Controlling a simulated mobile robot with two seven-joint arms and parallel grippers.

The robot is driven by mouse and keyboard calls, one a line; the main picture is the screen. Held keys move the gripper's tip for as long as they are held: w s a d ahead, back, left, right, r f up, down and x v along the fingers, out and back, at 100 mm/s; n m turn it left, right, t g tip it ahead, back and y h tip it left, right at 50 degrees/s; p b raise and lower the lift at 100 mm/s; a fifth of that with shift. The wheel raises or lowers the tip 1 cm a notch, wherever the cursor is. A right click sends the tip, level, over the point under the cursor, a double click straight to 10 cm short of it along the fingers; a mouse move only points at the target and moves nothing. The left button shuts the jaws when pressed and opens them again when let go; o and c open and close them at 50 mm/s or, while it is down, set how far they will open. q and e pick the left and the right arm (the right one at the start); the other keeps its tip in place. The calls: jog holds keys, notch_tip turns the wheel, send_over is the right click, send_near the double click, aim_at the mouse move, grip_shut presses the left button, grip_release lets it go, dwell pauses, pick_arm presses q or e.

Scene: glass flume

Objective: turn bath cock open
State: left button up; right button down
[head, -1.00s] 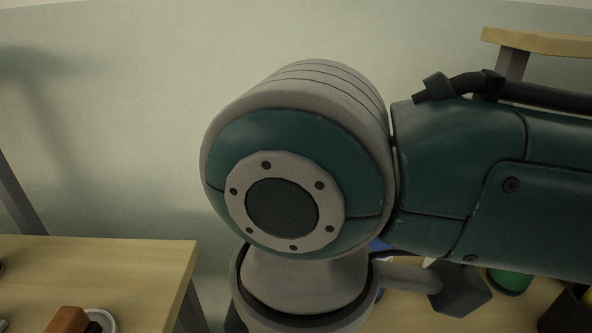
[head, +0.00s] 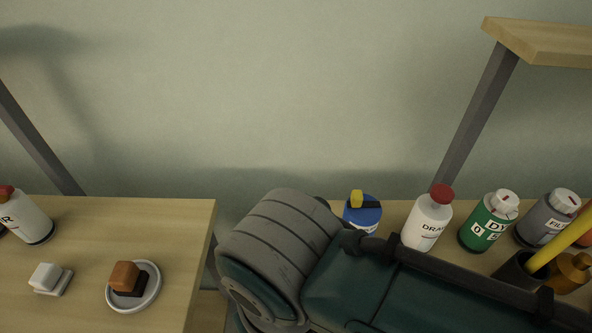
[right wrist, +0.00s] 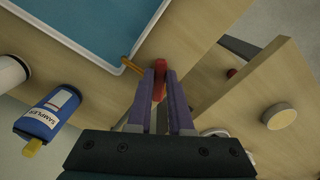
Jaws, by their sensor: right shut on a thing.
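In the right wrist view, my right gripper (right wrist: 161,78) has its two purple fingers closed on a small red handle (right wrist: 159,82), which looks like the bath cock's. A thin brass-coloured spout or pipe (right wrist: 131,65) lies just left of the fingertips, by the corner of the bath. The bath (right wrist: 62,39) has a white rim and a blue inside, at the top of that view. The fingers hide much of the handle and the cock's body. In the head view my right arm covers the lower middle, and its gripper is hidden. My left gripper is not in view.
On the right bench stand a blue jar (head: 363,216), a red-capped white bottle (head: 428,222), a green bottle (head: 489,224) and a grey bottle (head: 546,218). The left bench (head: 190,222) holds a dish (head: 153,290) with an orange block. A gap separates the benches.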

jog(key=m, duration=0.1)
jog(key=m+p, duration=0.1)
jog(key=m, duration=0.1)
jog(key=shift+s+a, duration=0.15)
jog(key=shift+a, duration=0.25)
jog(key=shift+m, duration=0.3)
jog(key=shift+a, duration=0.1)
jog(key=c, duration=0.8)
grip_release()
jog(key=shift+r, duration=0.1)
notch_tip(320, 180, up, 10)
jog(key=p, duration=0.3)
jog(key=shift+p, duration=0.4)
